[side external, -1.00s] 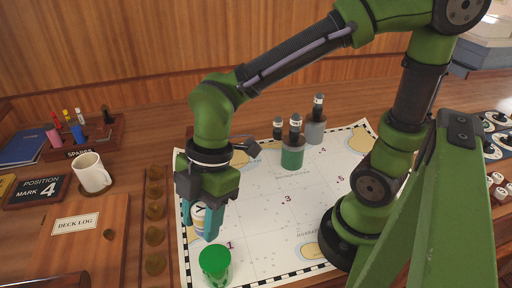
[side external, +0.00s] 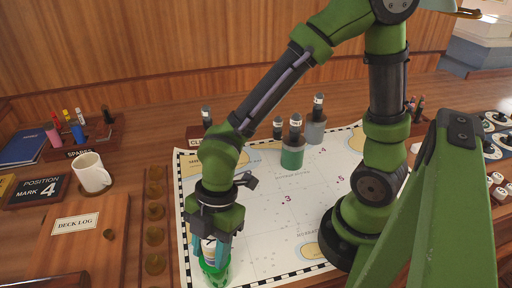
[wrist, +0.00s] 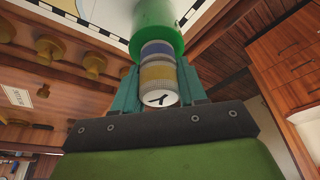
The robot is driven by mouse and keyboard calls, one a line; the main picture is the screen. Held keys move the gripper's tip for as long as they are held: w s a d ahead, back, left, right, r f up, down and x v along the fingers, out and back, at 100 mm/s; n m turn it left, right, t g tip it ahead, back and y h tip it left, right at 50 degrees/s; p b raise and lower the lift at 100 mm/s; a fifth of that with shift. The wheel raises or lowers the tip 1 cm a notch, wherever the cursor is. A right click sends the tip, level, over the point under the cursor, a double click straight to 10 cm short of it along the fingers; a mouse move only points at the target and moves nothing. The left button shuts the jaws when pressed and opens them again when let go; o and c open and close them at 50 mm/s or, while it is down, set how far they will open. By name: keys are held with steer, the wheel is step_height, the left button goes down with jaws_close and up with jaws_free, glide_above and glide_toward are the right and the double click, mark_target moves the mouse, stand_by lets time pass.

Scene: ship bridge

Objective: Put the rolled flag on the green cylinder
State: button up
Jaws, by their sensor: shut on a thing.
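The rolled flag (side external: 208,251) is a short roll with blue, white and yellow bands and a white end cap with a black mark. It also shows in the wrist view (wrist: 158,72). My gripper (side external: 211,257) is shut on it, one finger on each side. The green cylinder (side external: 214,277) stands at the chart's near left edge, directly below the flag; it also shows in the wrist view (wrist: 157,22). The flag's far end meets the cylinder's rim in the wrist view. I cannot tell if it rests there or hangs just above. My fingers partly hide both.
The chart (side external: 262,220) is mostly clear. Another dark green cylinder (side external: 292,157) and a grey one (side external: 315,131) hold dark-topped rolls at its back. Brass knobs (side external: 154,211) line its left side. A white mug (side external: 91,172) and deck log board (side external: 78,225) lie farther left.

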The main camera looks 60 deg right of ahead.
steer(key=shift+f, duration=0.1)
steer(key=o, duration=1.1)
steer(key=shift+c, duration=0.2)
steer(key=v, duration=1.1)
steer(key=d+r+m+t, duration=0.2)
steer(key=d+m+t, duration=0.1)
steer(key=d+m, duration=0.5)
steer(key=d+r+m+t+h, duration=0.1)
steer(key=d+r+m+t, duration=0.2)
steer(key=d+m, duration=0.5)
steer(key=shift+w+d+r+m+t, duration=0.2)
steer(key=shift+w+r+m+t, duration=0.3)
steer(key=shift+m, duration=2.5)
steer(key=shift+s+f, duration=0.15)
steer(key=shift+f, duration=0.05)
